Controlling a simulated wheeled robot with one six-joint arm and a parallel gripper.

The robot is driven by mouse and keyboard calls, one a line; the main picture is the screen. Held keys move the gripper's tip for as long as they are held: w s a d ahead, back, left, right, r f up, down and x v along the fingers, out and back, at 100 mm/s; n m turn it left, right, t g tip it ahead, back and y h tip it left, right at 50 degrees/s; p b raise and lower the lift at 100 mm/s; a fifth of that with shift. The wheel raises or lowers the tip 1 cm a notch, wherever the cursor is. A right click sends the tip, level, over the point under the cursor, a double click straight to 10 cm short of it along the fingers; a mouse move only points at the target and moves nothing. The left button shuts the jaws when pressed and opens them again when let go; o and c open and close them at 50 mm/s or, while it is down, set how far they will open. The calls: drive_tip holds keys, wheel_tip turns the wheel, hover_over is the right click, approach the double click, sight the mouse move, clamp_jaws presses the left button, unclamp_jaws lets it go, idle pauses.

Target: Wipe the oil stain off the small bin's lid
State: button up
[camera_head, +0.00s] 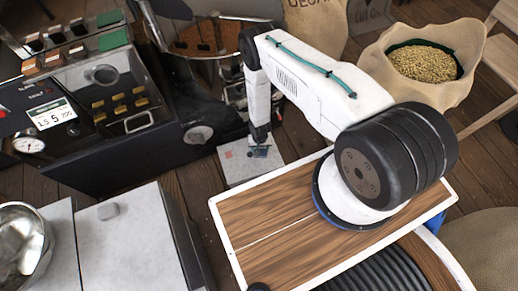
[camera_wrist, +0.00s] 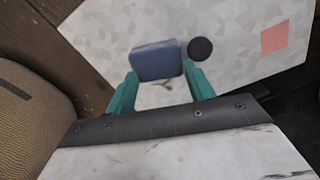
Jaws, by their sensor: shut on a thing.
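My gripper (camera_wrist: 160,80) has teal fingers and is shut on a blue block-like pad (camera_wrist: 157,60), above or on a pale mottled lid (camera_wrist: 235,60). I cannot tell whether the pad touches the lid. The lid, apparently the small bin's, also shows in the head view (camera_head: 238,175), where my gripper (camera_head: 260,148) is small and partly hidden by my arm. A dark round spot or knob (camera_wrist: 200,48) lies just right of the pad. A faint grey mark (camera_wrist: 166,84) shows between the fingers. I cannot tell which of these is the oil stain.
A pink square (camera_wrist: 275,38) is on the lid. A black roaster (camera_head: 130,125) stands left of the lid, and a sack of beans (camera_head: 425,65) at the right.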

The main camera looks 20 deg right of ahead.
drive_tip(key=shift+w+d, duration=0.2)
drive_tip(key=shift+d, duration=1.6)
drive_tip(key=shift+w+d, duration=0.15)
drive_tip(key=shift+d, duration=1.65)
drive_tip(key=shift+w+d+r, duration=0.1)
drive_tip(key=shift+w, duration=0.7)
drive_tip(key=shift+w+a+r, duration=0.15)
drive_tip(key=shift+a, duration=2)
clamp_jaws()
drive_tip(key=shift+a+r, duration=0.1)
drive_tip(key=shift+a, duration=1.6)
drive_tip(key=shift+w, duration=0.1)
drive_tip(key=shift+r, duration=3)
